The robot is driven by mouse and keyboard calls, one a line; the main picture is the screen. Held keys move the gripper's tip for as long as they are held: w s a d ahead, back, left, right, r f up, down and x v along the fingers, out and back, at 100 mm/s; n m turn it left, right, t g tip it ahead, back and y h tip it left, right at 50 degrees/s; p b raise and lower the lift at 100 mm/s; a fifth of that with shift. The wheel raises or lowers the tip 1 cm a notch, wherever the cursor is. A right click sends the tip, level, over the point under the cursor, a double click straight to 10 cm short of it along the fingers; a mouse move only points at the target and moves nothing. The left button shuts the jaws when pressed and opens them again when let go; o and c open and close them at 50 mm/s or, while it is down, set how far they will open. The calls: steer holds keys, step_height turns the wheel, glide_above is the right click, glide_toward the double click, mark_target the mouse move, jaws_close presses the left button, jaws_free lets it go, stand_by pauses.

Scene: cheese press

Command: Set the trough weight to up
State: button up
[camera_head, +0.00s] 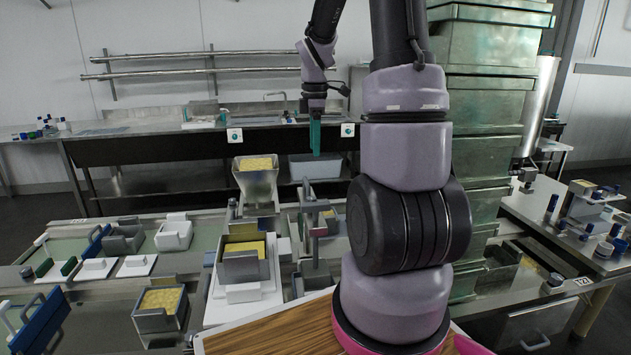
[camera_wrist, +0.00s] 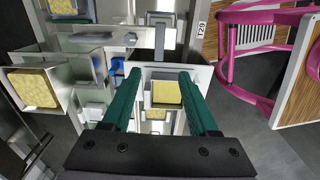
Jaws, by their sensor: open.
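My gripper (camera_head: 315,137) hangs above the press line in the head view, its green fingers pointing down. In the wrist view the two fingers of my gripper (camera_wrist: 163,112) are spread apart with nothing held between them. Below and between them is an open trough-like box with a yellow block (camera_wrist: 167,93). A grey handle-shaped part (camera_wrist: 161,21) stands beyond the fingertips. In the head view a grey upright post with a crosspiece (camera_head: 316,218) stands below my gripper. I cannot tell for certain which part is the trough weight or its position.
A flared hopper with yellow curds (camera_head: 257,164) and a grey box with yellow filling (camera_head: 243,247) stand to the left. Another filled box (camera_head: 160,301) is nearer. Stacked green bins (camera_head: 487,95) rise at the right. Pink tubing (camera_wrist: 237,55) shows in the wrist view.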

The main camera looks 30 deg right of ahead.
steer(key=f, duration=0.1)
glide_above(316, 203)
step_height(316, 203, down, 10)
steer(key=shift+s+a+f, duration=0.1)
steer(key=shift+f, duration=0.1)
jaws_close()
steer(key=c, duration=0.9)
jaws_free()
steer(key=shift+c, duration=0.2)
steer(key=o, duration=0.9)
steer(key=shift+o, duration=0.2)
steer(key=shift+r, duration=0.15)
